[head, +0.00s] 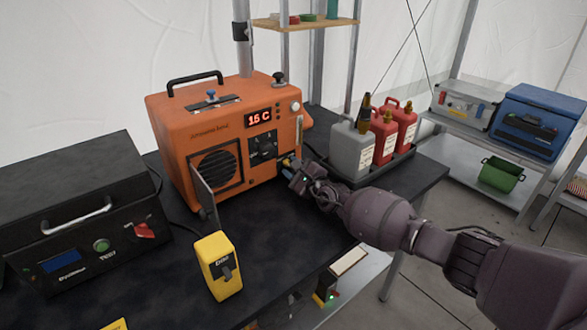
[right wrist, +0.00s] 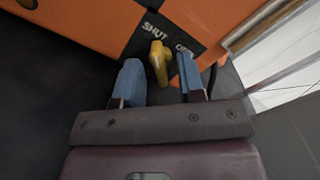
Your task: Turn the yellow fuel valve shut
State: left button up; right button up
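The yellow fuel valve (right wrist: 159,62) shows in the right wrist view at the lower edge of the orange heater's front. A black label above it reads SHUT (right wrist: 153,29), with a second word to the right partly covered by a finger. My right gripper (right wrist: 157,72) is open, its two blue fingers on either side of the valve. In the head view my right gripper (head: 289,164) is at the heater's lower right front and largely hides the valve. My left gripper is not in view.
A grey can (head: 351,150) and red cans (head: 404,122) stand close behind my right arm. A yellow device (head: 219,262) and black case (head: 75,205) are left.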

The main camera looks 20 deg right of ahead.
jog(key=shift+s+d+r, duration=0.1)
jog(key=shift+s+d, duration=0.1)
jog(key=shift+s, duration=0.35)
jog(key=p+v, duration=0.3)
jog(key=v, duration=0.6)
jog(key=shift+s+d, duration=0.1)
jog(key=shift+s, duration=0.15)
